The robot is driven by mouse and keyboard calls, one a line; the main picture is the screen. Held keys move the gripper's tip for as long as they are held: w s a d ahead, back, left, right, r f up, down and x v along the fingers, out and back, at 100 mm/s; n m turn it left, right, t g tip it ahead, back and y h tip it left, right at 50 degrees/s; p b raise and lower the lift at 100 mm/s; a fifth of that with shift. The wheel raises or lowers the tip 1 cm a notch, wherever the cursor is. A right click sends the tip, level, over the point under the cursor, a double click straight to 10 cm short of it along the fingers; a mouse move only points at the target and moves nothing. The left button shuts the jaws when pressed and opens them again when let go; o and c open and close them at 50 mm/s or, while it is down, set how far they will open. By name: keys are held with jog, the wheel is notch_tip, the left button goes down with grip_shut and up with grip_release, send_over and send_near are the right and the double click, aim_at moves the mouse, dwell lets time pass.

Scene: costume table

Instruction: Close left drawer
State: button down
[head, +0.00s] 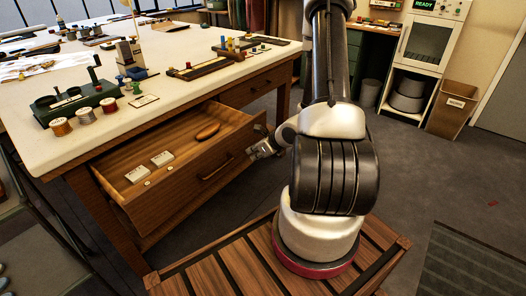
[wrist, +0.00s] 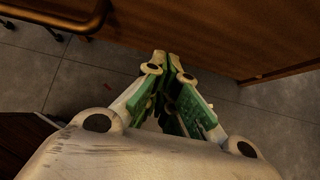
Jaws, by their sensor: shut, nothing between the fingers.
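The left drawer (head: 190,190) is a brown wooden drawer that stands pulled out from under the table in the head view. Its curved handle (head: 216,170) is on the front face. My gripper (head: 258,152) is beside the right end of the drawer front, to the right of the handle. Contact with the drawer cannot be told. In the wrist view, my gripper (wrist: 167,58) has its fingertips together and empty. A wooden face (wrist: 220,35) lies just beyond the tips, and a curved brown bar (wrist: 60,24) that looks like the handle is at upper left.
Inside the drawer are white cards (head: 138,173) and a brown oval object (head: 207,131). The pale table top (head: 150,55) holds spools and sewing tools. A second drawer (head: 262,80), to the right, is shut. Grey floor (head: 415,175) is open at right.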

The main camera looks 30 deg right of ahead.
jog(key=shift+w+a+r, duration=0.1)
jog(key=shift+w+a, duration=0.1)
jog(key=shift+w, duration=0.45)
jog(key=shift+w+a, duration=0.2)
jog(key=shift+w, duration=0.45)
